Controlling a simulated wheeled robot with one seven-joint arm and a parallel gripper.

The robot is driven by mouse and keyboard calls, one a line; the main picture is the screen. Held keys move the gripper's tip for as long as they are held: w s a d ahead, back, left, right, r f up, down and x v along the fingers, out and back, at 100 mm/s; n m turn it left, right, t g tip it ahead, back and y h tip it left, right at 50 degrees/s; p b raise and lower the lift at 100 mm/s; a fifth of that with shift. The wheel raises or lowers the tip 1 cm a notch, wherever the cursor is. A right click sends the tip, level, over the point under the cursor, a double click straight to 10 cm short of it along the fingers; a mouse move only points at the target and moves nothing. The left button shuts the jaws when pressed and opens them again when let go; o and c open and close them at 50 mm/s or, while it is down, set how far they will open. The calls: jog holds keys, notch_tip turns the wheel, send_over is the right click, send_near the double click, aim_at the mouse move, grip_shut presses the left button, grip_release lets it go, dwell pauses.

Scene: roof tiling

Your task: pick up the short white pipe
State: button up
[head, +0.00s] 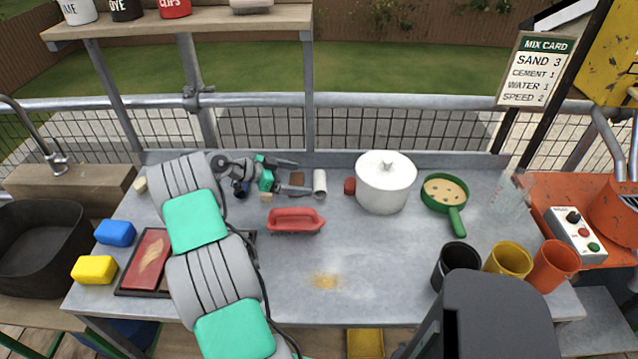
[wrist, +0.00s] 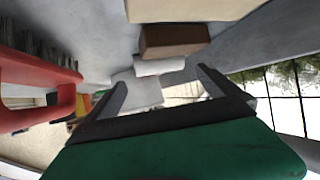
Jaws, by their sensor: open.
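The short white pipe (head: 320,183) stands out pale on the grey worktop in the head view, left of the white pot. My gripper (head: 291,177) is just left of it, low over the worktop, its fingers pointing right at the pipe. The fingers are apart with nothing held. In the wrist view my gripper (wrist: 163,85) is open, and pale shapes show between and beyond its fingers; I cannot tell for sure which is the pipe.
A red tool (head: 294,221) lies in front of the gripper. The white lidded pot (head: 385,184) stands right of the pipe, then a green pan (head: 444,193). A railing (head: 400,105) runs behind the worktop. The front middle is clear apart from a yellow stain.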

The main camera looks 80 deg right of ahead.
aim_at(316, 181)
jog(key=p+x, duration=0.2)
jog(key=x, duration=0.5)
jog(key=shift+a, duration=0.1)
jog(key=c, duration=1)
